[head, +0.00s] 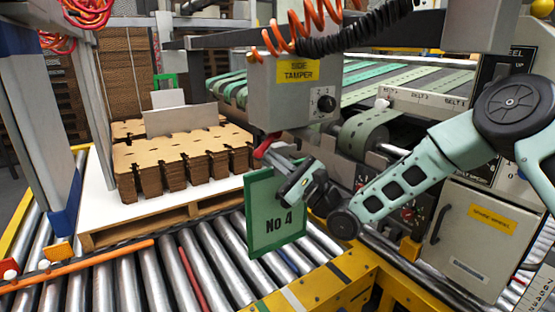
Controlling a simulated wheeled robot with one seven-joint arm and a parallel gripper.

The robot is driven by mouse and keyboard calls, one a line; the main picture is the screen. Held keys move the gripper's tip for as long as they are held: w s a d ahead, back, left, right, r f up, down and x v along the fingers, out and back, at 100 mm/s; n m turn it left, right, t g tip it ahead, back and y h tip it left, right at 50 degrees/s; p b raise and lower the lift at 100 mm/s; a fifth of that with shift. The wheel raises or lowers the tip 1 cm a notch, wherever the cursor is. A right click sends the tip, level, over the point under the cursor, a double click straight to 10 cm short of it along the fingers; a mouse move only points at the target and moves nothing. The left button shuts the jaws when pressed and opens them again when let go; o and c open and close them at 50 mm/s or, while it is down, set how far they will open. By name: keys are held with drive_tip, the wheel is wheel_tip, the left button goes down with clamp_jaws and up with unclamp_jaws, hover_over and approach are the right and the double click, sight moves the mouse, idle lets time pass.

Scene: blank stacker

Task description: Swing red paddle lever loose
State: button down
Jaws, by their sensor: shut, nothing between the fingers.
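The red paddle lever (264,146) sits under the grey side tamper box (290,88), which carries a yellow label and a black knob. Only a short red part of the lever shows; the rest is hidden behind my gripper. My gripper (270,155) reaches in from the right with its fingers at the lever. It is shut with nothing held between the fingers. I cannot tell whether the fingers touch the lever.
A green "No 4" sign (277,218) hangs close below my gripper. Stacks of cardboard blanks (175,160) stand on a pallet at left. Rollers (150,275) and a yellow frame (335,285) lie below. Orange and black coiled hoses (330,35) hang above. A grey cabinet (470,235) stands at right.

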sight(262, 149)
drive_tip(key=shift+s+a+r+m+t+h, duration=0.3)
drive_tip(key=shift+m+t+h, duration=0.25)
drive_tip(key=shift+m+t, duration=0.75)
drive_tip(key=shift+s+a+r+m+t+h, duration=0.2)
drive_tip(key=shift+a+m+t+h, duration=0.35)
drive_tip(key=shift+m, duration=1.35)
drive_tip(key=shift+s+a+r+m+t+h, duration=0.25)
drive_tip(key=shift+m+t+h, duration=0.35)
drive_tip(key=shift+m+t, duration=0.75)
drive_tip(key=shift+m+g, duration=0.3)
drive_tip(key=shift+m, duration=0.15)
